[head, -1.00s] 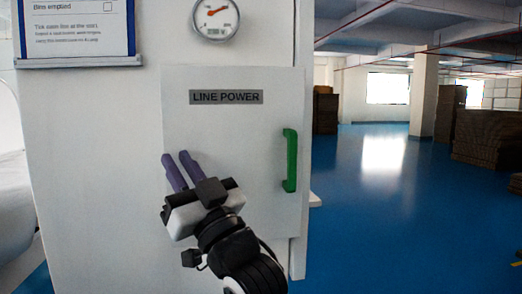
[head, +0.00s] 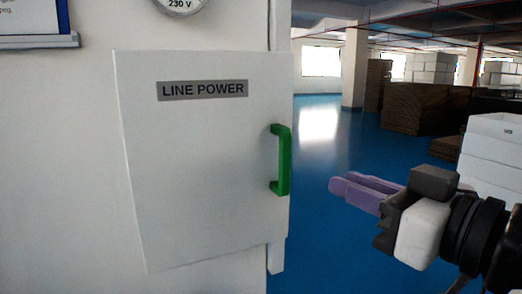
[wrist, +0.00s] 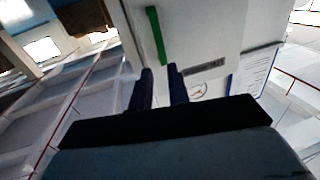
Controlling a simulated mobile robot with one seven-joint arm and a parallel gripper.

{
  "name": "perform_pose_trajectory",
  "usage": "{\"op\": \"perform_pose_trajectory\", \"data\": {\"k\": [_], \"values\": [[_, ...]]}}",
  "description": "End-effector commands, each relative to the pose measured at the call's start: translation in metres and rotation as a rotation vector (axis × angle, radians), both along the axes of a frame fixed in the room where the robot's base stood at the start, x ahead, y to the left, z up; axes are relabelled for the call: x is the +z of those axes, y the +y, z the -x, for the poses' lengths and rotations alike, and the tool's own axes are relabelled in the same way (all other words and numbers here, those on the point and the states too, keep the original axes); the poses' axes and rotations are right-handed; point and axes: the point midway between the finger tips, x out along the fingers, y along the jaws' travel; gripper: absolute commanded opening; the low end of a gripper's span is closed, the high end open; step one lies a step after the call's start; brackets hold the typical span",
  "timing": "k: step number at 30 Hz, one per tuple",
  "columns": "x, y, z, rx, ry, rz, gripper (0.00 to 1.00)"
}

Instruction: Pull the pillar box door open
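The white pillar box door (head: 200,160) bears a grey "LINE POWER" label (head: 203,90) and looks shut. A green vertical bar handle (head: 283,160) stands off near the door's right edge. My gripper (head: 343,183) is to the right of the handle in the head view, its purple fingers pointing left. The fingers are apart with nothing between them. In the wrist view, the gripper (wrist: 160,71) points toward the box. The handle (wrist: 156,35) shows just beyond the fingertips, the label (wrist: 204,67) to the right. A gap seems to separate fingers and handle.
A dial gauge (head: 181,3) sits above the door, partly cut off. A framed notice (head: 35,22) hangs at the upper left. White stacked boxes (head: 492,150) stand behind my arm at right. The blue floor (head: 320,230) right of the pillar is open.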

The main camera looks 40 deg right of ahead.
Motion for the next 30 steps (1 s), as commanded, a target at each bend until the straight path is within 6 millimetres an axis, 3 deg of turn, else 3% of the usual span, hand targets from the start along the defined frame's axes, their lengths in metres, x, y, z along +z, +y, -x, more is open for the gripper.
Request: {"op": "perform_pose_trajectory", "data": {"k": [5,18,24,30], "values": [[0.001,0.0,-0.019,0.002,0.004,0.0,0.18],[0.001,-0.004,-0.109,0.004,0.004,-0.001,0.18],[0.001,-0.005,-0.131,0.001,0.001,0.0,0.18],[-0.001,-0.005,-0.137,0.0,0.002,0.0,0.18]]}}
